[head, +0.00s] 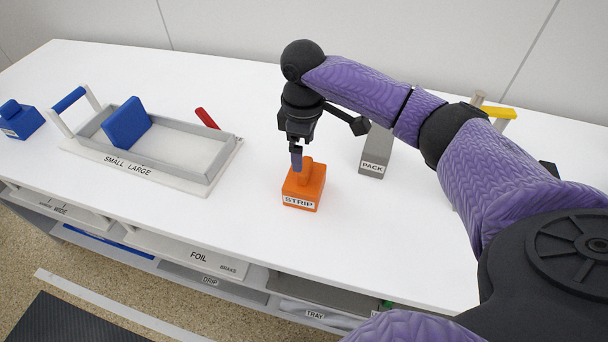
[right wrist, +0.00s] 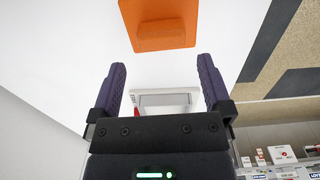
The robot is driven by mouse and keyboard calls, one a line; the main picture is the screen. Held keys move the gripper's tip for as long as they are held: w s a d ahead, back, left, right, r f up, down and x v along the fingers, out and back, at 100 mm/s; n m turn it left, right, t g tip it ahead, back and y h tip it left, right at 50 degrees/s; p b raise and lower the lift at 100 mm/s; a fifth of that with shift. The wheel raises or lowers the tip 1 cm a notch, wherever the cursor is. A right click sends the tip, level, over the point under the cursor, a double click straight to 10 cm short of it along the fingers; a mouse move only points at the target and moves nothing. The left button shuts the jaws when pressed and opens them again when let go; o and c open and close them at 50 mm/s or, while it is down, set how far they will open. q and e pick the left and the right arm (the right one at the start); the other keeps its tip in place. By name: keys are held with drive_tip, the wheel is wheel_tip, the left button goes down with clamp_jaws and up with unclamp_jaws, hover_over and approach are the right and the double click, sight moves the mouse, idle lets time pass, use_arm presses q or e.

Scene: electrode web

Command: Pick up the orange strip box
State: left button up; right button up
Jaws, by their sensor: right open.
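The orange strip box (head: 303,190) stands upright on the white table, with a "STRIP" label on its front and a narrower orange block on top. In the right wrist view the orange box (right wrist: 162,28) lies ahead of the fingertips, centred between them and cut off by the top edge. My right gripper (head: 297,160) is above and right at the top of the box in the head view. In the right wrist view its two purple fingers (right wrist: 160,85) are spread apart with nothing between them. My left gripper is not in view.
A grey "PACK" block (head: 375,152) stands behind and right of the box. A grey tray (head: 190,150) labelled "SMALL LARGE" holds a blue block (head: 127,122) at the left. Another blue block (head: 20,120) is at the far left. The white table between tray and box is clear.

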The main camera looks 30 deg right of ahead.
sight(305, 165)
drive_tip(key=f, duration=0.1)
drive_tip(key=f+b, duration=0.1)
drive_tip(key=f, duration=0.1)
drive_tip(key=f+b, duration=0.1)
drive_tip(key=f, duration=0.1)
drive_tip(key=shift+s+f, duration=0.15)
drive_tip(key=shift+s, duration=0.1)
drive_tip(key=shift+f, duration=0.25)
drive_tip(key=shift+r, duration=0.2)
drive_tip(key=shift+c, duration=0.3)
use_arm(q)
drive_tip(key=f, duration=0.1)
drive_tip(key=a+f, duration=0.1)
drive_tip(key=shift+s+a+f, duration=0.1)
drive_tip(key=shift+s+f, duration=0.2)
use_arm(e)
clamp_jaws()
